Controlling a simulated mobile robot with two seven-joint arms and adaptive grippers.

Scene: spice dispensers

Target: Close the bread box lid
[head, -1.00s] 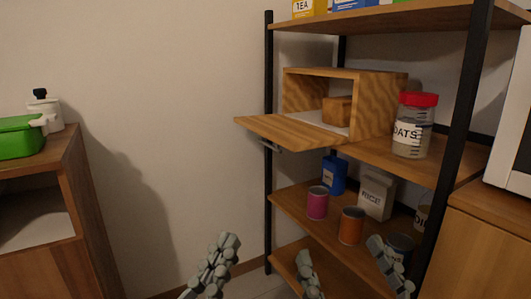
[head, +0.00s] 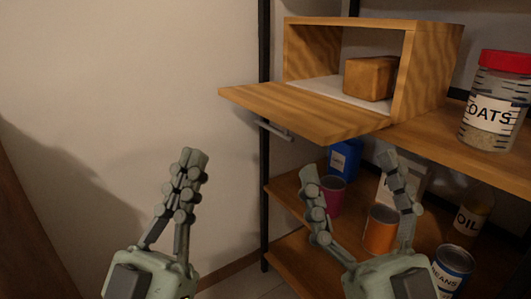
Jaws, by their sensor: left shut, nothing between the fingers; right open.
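The wooden bread box (head: 427,75) stands on a shelf, its front open. Its lid (head: 300,110) is hinged down and lies flat toward me, with a grey handle (head: 274,128) under its front edge. A loaf of bread (head: 371,78) sits inside on a white liner. My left gripper (head: 190,160) is shut and empty, below and left of the lid, apart from it. My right gripper (head: 350,165) is open and empty below the lid's right end, in front of the lower shelf. Neither gripper appears to touch the lid.
An oats jar (head: 495,100) with a red cap stands right of the box. On the lower shelf are a blue container (head: 343,158), a pink can (head: 331,196), an orange can (head: 380,232) and other goods. A black shelf post (head: 264,190) stands left of them. Free room lies left, before the wall.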

